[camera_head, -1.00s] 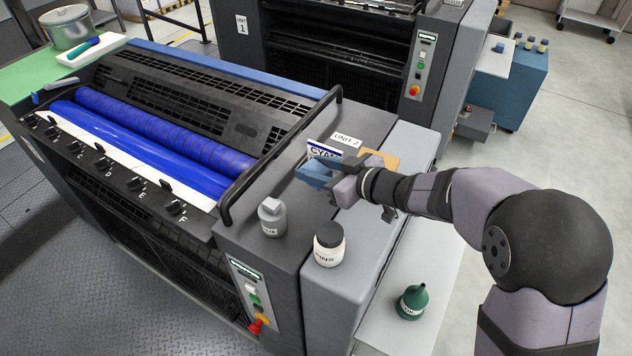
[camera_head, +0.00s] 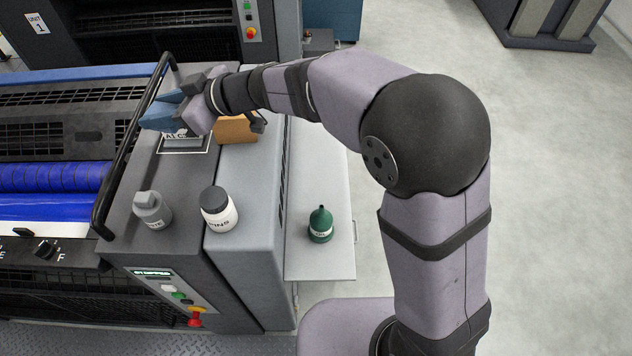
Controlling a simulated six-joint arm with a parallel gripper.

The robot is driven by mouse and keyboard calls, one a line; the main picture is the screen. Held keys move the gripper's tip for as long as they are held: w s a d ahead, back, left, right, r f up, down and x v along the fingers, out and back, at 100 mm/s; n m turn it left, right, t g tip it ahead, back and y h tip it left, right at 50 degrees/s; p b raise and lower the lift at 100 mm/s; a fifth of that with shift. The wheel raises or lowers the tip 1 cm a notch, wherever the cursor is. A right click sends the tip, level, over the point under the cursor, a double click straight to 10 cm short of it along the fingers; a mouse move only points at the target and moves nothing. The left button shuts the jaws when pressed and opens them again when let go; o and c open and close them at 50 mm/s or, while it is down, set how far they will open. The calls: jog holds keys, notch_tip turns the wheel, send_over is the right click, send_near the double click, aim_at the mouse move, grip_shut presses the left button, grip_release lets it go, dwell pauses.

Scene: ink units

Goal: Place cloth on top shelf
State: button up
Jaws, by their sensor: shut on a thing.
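A blue cloth (camera_head: 163,113) hangs in my gripper (camera_head: 192,100), which is shut on it. The gripper is above the top of the grey press end housing, near the black rail. My wrist and fingers partly hide each other, and the fingertips are hard to make out. I cannot tell whether the cloth touches the surface below. A shelf that is clearly the top one cannot be made out; a pale side ledge (camera_head: 318,262) shows right of the press.
A grey-capped bottle (camera_head: 152,210) and a white jar with a dark lid (camera_head: 218,209) stand on the press housing. A green bottle (camera_head: 321,225) stands on the pale ledge. A tan block (camera_head: 236,128) and a lettered plate (camera_head: 186,144) are near my gripper. The floor at right is clear.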

jog(key=w+d+m+t+b, duration=0.1)
jog(key=w+d+b, duration=0.3)
jog(key=w+d, duration=0.15)
jog(key=m+t+h+b, duration=0.4)
jog(key=m+t+b, duration=0.1)
jog(key=b, duration=1)
send_over(320, 173)
notch_tip(320, 173, down, 27)
jog(key=shift+f+b, duration=0.85)
jog(key=shift+f, duration=4.55)
jog(key=shift+f, duration=0.1)
jog(key=shift+f, duration=0.1)
jog(key=o, duration=1)
